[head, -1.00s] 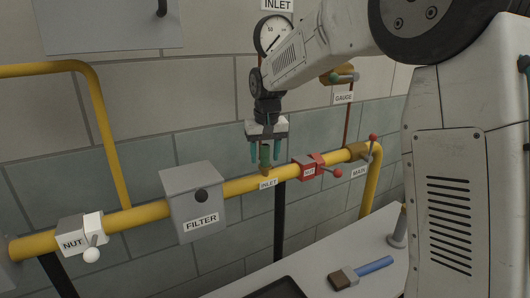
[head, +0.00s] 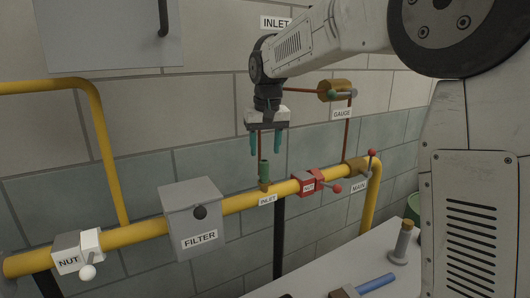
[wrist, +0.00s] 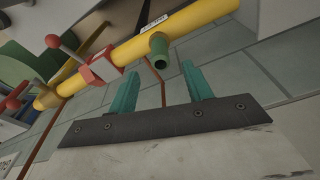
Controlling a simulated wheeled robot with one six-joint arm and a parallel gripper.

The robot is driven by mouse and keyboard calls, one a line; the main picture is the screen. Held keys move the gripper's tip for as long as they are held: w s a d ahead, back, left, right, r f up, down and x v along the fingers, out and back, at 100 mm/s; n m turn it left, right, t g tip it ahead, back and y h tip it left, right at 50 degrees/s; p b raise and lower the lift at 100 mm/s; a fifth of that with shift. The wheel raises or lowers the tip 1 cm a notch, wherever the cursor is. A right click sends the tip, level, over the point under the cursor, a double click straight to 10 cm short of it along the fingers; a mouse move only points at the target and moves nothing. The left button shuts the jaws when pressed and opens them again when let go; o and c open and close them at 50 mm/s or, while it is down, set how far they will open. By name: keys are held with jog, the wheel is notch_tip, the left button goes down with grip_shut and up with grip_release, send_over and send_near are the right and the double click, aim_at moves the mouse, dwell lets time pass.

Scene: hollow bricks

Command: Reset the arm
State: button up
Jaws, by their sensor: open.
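My gripper (head: 266,143) hangs from my arm above the yellow pipe in the head view, its two teal fingers apart with nothing between them.
The yellow pipe (head: 240,203) carries a grey FILTER box (head: 188,218), a NUT fitting (head: 78,250) and a red valve (head: 309,182). A brass GAUGE fitting (head: 328,91) is on the wall to the right. A grey table (head: 345,262) holds a blue-handled brush (head: 375,283).

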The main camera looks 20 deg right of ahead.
dwell(0.3)
jog(key=shift+s+f, duration=0.15)
jog(key=shift+f, duration=0.1)
jog(key=s+d+f, duration=0.1)
jog(key=s+f, duration=0.1)
jog(key=s, duration=1)
jog(key=s+d+f, duration=0.1)
jog(key=s+f, duration=0.1)
jog(key=s, duration=1.1)
jog(key=s+d+f, duration=0.1)
jog(key=s+f, duration=0.1)
jog(key=s, duration=1.1)
jog(key=shift+s+f+n, duration=0.25)
jog(key=shift+f+n, duration=0.05)
jog(key=shift+n, duration=0.1)
jog(key=shift+d, duration=0.1)
